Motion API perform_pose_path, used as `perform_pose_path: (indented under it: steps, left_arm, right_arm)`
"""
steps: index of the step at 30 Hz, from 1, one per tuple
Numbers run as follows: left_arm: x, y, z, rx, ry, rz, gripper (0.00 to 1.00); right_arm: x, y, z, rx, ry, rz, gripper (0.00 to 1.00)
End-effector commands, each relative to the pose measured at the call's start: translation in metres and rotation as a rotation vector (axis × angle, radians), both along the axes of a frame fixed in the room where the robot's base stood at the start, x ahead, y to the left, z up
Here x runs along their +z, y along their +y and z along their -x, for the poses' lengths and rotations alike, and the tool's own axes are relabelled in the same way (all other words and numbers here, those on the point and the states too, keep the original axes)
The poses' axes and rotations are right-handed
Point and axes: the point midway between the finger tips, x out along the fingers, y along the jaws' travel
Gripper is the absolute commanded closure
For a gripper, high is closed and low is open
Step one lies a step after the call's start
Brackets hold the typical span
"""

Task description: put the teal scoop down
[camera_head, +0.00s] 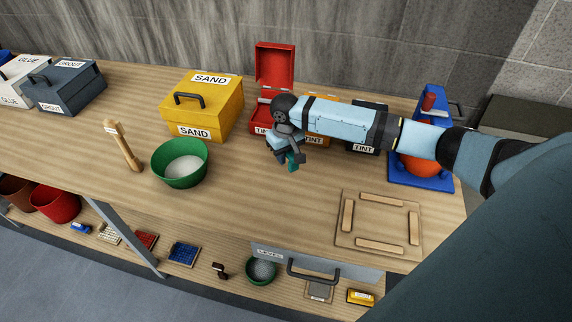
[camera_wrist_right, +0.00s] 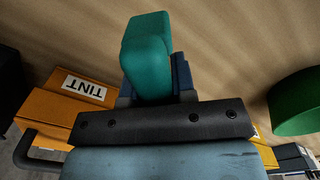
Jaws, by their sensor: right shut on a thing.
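The teal scoop (camera_head: 293,160) is in my right gripper (camera_head: 291,155) in the head view, near the middle of the wooden table, in front of the tint boxes. In the right wrist view the teal scoop (camera_wrist_right: 148,55) sticks out from between the jaws of my right gripper (camera_wrist_right: 155,85), which is shut on it. The table surface shows beyond the scoop. Whether the scoop touches the table I cannot tell. My left gripper is not in view.
A green bowl (camera_head: 165,172) of pale material stands left of my gripper. Behind are a yellow sand box (camera_head: 215,105), an open red box (camera_head: 275,72) and an orange tint box (camera_head: 322,131). A wooden frame (camera_head: 343,233) lies front right. Table between bowl and frame is clear.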

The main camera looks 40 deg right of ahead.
Motion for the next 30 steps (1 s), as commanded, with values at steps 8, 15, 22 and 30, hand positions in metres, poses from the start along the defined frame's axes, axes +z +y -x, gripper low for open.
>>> perform_pose_path:
  steps: [8,15,22,30]
  left_arm:
    - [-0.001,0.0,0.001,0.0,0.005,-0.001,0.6]
    - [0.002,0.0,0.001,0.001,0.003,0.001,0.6]
    - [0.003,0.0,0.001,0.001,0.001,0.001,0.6]
    - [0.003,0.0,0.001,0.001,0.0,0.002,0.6]
  right_arm:
    - [-0.025,0.0,0.001,-0.002,0.003,0.001,0.98]
    - [-0.049,0.0,0.0,0.0,0.0,0.001,0.98]
    - [-0.05,0.0,0.0,0.0,0.001,0.001,0.98]
    - [-0.051,0.0,0.0,0.0,0.0,0.001,0.5]
